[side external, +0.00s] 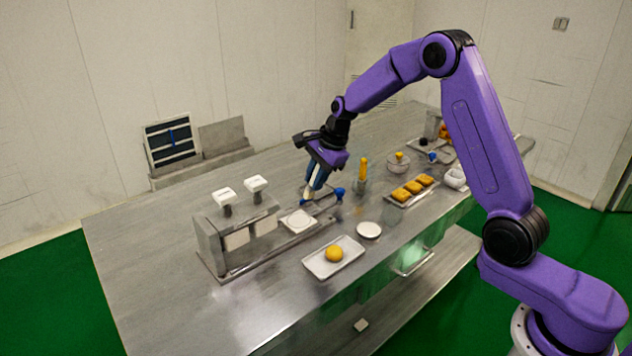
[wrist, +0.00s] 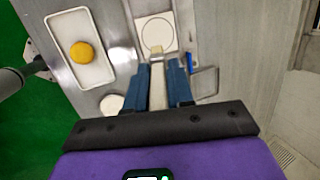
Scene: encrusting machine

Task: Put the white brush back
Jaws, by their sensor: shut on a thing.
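My gripper (side external: 313,188) is above the steel table, its fingers pointing down. In the wrist view, its two blue fingers (wrist: 161,84) are shut on a pale, narrow object, which looks like the white brush (wrist: 157,72). The brush's pale end (side external: 308,195) shows just below the fingers in the side view. A square white plate with a round outline (wrist: 157,34) lies beyond the brush tip in the wrist view. Whether the brush touches anything below is unclear.
A steel machine (side external: 238,240) with two white-topped knobs stands left of my gripper. A tray (side external: 318,268) with a yellow ball (side external: 334,253), a white disc (side external: 369,230) and a tray of yellow pieces (side external: 411,189) lie nearby. The table's left end is clear.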

